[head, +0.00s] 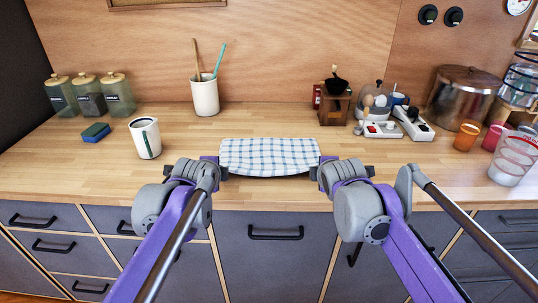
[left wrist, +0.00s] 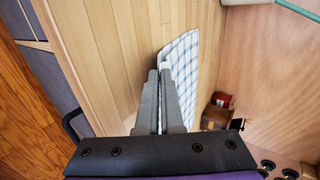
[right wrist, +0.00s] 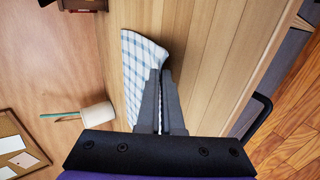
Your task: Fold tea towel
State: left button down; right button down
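The tea towel (head: 268,154) is white with a blue check. It spans the middle of the wooden counter, between my two grippers. Its front edge bows a little, with a dark shadow under it. My left gripper (head: 221,172) is at its front left corner; in the left wrist view its fingers (left wrist: 160,74) are close together with the towel (left wrist: 182,68) between them. My right gripper (head: 316,172) is at the front right corner; in the right wrist view its fingers (right wrist: 160,74) are close together on the towel's edge (right wrist: 140,62).
The counter (head: 95,165) is clear around the towel. A coffee grinder (head: 334,104), power strips (head: 413,123), a large pot (head: 463,98) and cups (head: 466,135) stand right.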

pick_arm(q)
jog(key=shift+s+f, duration=0.1)
pick_arm(e)
jog(key=shift+s+f, duration=0.1)
pick_arm(q)
jog(key=c, duration=0.7)
grip_release()
pick_arm(e)
jog(key=c, duration=0.7)
grip_release()
pick_arm(q)
jog(key=s+r, duration=0.2)
jog(key=r, duration=0.1)
jog(key=s+r, duration=0.2)
jog(key=r, duration=0.1)
jog(key=s+r, duration=0.2)
jog(key=r, duration=0.1)
pick_arm(e)
jog(key=s+r, duration=0.2)
jog(key=r, duration=0.1)
jog(key=s+r, duration=0.2)
jog(key=r, duration=0.1)
jog(key=s+r, duration=0.2)
jog(key=r, duration=0.1)
jog(key=shift+w, duration=0.1)
